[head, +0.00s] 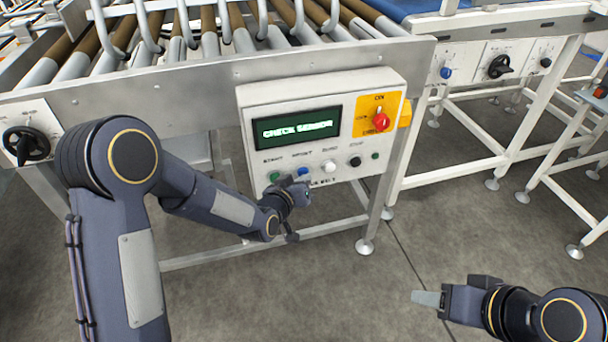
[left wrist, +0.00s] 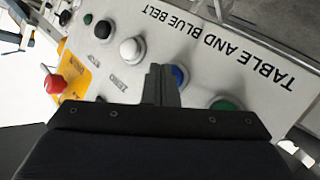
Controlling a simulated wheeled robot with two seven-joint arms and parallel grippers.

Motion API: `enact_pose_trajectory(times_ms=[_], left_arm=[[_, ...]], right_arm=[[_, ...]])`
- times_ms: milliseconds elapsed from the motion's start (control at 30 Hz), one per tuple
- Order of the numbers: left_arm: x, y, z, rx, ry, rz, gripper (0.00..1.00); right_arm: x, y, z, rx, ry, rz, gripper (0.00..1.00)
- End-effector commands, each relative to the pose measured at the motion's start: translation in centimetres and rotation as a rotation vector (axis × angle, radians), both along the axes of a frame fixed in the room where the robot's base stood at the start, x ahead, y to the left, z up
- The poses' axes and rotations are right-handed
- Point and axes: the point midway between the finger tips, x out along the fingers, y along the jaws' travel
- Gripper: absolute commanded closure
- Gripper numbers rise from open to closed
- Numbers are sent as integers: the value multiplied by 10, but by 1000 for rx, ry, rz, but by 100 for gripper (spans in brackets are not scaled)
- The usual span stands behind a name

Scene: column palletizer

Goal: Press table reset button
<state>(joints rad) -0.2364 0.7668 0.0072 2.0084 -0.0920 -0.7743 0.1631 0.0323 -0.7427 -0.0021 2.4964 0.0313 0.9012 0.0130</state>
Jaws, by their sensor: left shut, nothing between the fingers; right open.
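The control box (head: 300,140) on the conveyor frame has a row of buttons under a lit display reading "CHECK SENSOR". The blue button (head: 303,171) sits between the green button (head: 275,177) and the white button (head: 328,166); its small label is not clearly legible. My left gripper (head: 303,190) is shut and empty, just below the blue button. In the left wrist view, its fingertips (left wrist: 160,70) overlap the edge of the blue button (left wrist: 180,75); I cannot tell whether they touch. My right gripper (head: 440,297) is open and empty, low at right, away from the box.
A black button (head: 355,161) and a red knob (head: 381,121) on a yellow plate are to the right on the box. The roller conveyor (head: 200,75) stands above and behind it. Another white-legged frame (head: 480,110) is at right. Floor in front is clear.

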Motion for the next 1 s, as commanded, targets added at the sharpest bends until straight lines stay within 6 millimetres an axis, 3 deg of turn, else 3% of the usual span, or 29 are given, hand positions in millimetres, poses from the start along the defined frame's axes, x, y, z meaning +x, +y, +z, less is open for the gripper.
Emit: enact_pose_trajectory(times_ms=[567, 1000], left_arm=[[3, 1, 0, 0, -2, 2, 100], [-14, -4, 0, -1, -3, 1, 100]], right_arm=[[0, 0, -2, 0, 0, 0, 50], [0, 0, -9, 0, 0, 0, 50]])
